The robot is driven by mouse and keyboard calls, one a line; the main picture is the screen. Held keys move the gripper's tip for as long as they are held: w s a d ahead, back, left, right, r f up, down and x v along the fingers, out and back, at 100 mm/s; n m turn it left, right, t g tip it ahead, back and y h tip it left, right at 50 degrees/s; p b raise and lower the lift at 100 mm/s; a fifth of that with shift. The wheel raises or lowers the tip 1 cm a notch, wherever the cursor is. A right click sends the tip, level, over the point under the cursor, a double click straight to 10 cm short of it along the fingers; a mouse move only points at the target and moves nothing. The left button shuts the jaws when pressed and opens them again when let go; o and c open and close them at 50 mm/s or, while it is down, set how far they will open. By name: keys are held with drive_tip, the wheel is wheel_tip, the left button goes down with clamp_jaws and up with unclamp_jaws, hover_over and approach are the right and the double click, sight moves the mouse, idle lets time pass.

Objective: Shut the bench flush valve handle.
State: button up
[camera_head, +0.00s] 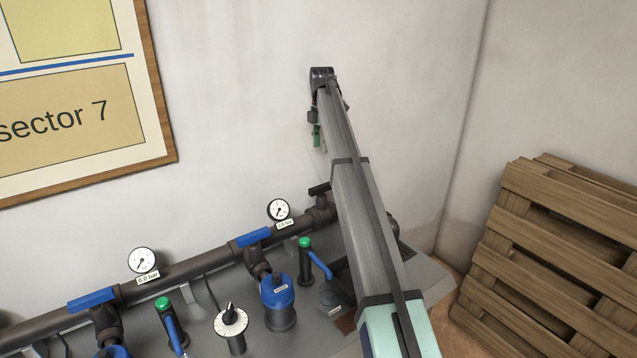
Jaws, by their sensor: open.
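On the bench, a green-capped post (305,243) carries a blue lever handle (320,265) that slants down to the right. A second green-capped post (163,304) has a similar blue lever (175,332), further left. I cannot read which one is labelled as the flush valve. A black handle (319,188) also sits on the pipe near its right end, partly beside my arm. My gripper (316,135) shows only as small dark and green parts at the far end of my arm, high against the wall. It is open, well above the bench, and touches no handle. My arm hides much of it.
A dark pipe (190,275) with blue levers and two gauges (143,260) runs along the wall. A blue-capped filter (278,290) and a white dial (231,321) stand on the bench. Wooden pallets (560,255) lean at the right.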

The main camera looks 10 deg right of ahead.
sight(322, 186)
wheel_tip(322, 186, down, 16)
drive_tip(key=p, duration=0.4)
drive_tip(key=shift+f, duration=0.2)
clamp_jaws()
